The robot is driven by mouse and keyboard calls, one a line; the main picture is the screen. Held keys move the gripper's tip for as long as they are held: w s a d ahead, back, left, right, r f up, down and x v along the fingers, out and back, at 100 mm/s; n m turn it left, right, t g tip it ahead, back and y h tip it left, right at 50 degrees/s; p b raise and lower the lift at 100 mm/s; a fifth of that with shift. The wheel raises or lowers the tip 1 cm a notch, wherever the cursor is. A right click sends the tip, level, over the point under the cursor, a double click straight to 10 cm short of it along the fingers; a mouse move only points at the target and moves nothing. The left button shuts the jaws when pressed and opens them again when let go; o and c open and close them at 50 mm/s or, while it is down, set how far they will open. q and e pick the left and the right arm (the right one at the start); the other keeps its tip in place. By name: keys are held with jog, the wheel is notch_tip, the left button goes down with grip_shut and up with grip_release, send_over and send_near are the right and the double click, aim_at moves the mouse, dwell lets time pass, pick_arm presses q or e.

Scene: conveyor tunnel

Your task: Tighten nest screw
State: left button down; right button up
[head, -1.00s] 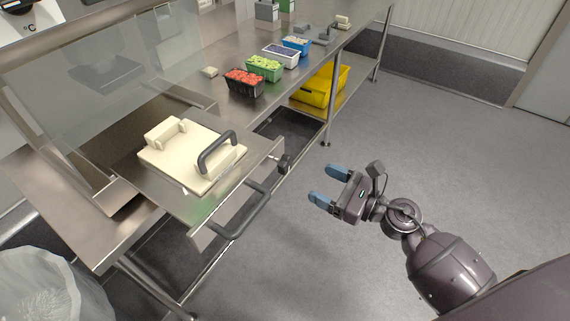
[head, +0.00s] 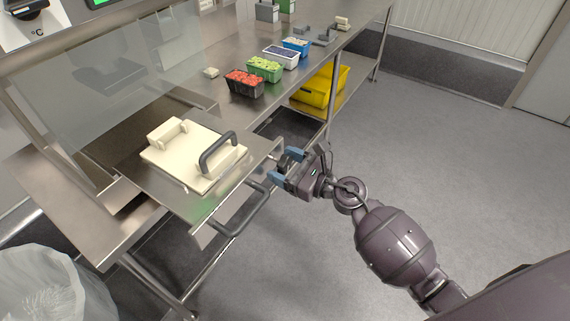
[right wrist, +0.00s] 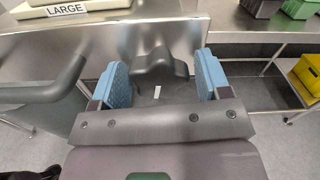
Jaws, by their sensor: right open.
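The nest screw seems to be the dark lobed knob (right wrist: 155,66) on the front edge of the steel tray (head: 215,205). In the right wrist view it stands between and just beyond the blue fingertips, with a gap to each. My right gripper (head: 283,167) is open and empty at the tray's right front corner. In the head view it largely hides the knob. It also shows in the right wrist view (right wrist: 162,80). A cream nest block (head: 190,158) with a dark handle sits on the tray. A LARGE label shows on its edge in the wrist view. My left gripper is out of view.
A dark bar handle (head: 238,220) juts from the tray front, left of the right gripper. Tubs of red (head: 244,84), green (head: 265,69) and other pieces line the bench. A yellow bin (head: 320,88) sits on the lower shelf. The floor at right is clear.

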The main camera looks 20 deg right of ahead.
jog(key=c, duration=0.9)
